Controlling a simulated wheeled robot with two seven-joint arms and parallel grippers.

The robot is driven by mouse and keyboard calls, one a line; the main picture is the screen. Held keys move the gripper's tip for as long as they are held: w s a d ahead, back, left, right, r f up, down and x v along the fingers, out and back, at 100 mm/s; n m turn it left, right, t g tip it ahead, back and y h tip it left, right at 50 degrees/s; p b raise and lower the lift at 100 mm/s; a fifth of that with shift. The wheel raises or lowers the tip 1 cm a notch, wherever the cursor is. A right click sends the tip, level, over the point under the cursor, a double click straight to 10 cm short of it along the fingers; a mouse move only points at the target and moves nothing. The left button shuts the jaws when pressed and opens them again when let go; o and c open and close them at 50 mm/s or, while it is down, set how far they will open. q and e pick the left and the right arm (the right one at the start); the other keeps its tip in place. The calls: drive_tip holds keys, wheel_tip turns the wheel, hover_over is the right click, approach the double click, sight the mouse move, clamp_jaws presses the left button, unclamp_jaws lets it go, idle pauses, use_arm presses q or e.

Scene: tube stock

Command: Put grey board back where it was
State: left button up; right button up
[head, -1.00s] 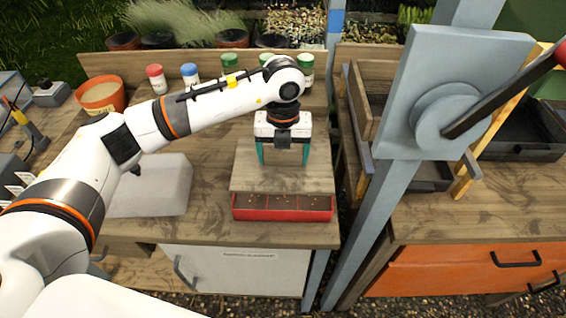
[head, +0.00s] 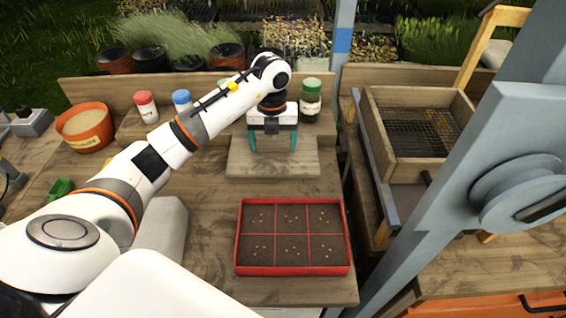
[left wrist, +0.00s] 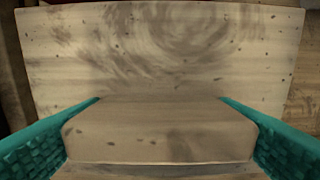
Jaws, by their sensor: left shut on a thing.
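The grey board (head: 245,161) is a flat wooden rectangle with a raised block handle (left wrist: 160,130) on top. In the head view it is behind the red tray (head: 293,271), close to the back ledge. My left gripper (head: 273,148) is above the board with its teal fingers pointing down. In the left wrist view the fingers are on both sides of the handle, shut on it. I cannot tell whether the board touches the bench. The red tray is uncovered and shows dark soil in six-part grid form with pale seeds. My right gripper is not in view.
Bottles with red (head: 146,107), blue (head: 182,102) and green (head: 311,97) caps stand on the back ledge. A terracotta pot (head: 85,127) is at left. A grey-blue post (head: 430,220) and a wooden sieve (head: 385,140) are at right. Bench beside the tray is clear.

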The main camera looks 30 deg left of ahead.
sight(274, 151)
use_arm(q)
wheel_tip(274, 151, down, 4)
drive_tip(key=shift+s+d+r+p, duration=0.1)
drive_tip(key=shift+p, duration=0.2)
wheel_tip(274, 151, down, 4)
drive_tip(key=shift+r+p, duration=0.1)
drive_tip(key=shift+p, duration=0.25)
drive_tip(key=shift+f, duration=0.25)
drive_tip(key=o, duration=0.9)
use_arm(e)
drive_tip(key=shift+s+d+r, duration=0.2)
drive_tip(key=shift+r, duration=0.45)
use_arm(q)
drive_tip(key=shift+r, duration=0.1)
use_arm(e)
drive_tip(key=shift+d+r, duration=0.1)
use_arm(q)
drive_tip(key=shift+r, duration=0.2)
wheel_tip(274, 151, up, 11)
drive_tip(key=shift+f+b, duration=0.15)
drive_tip(key=shift+b, duration=1.05)
drive_tip(key=shift+r, duration=0.5)
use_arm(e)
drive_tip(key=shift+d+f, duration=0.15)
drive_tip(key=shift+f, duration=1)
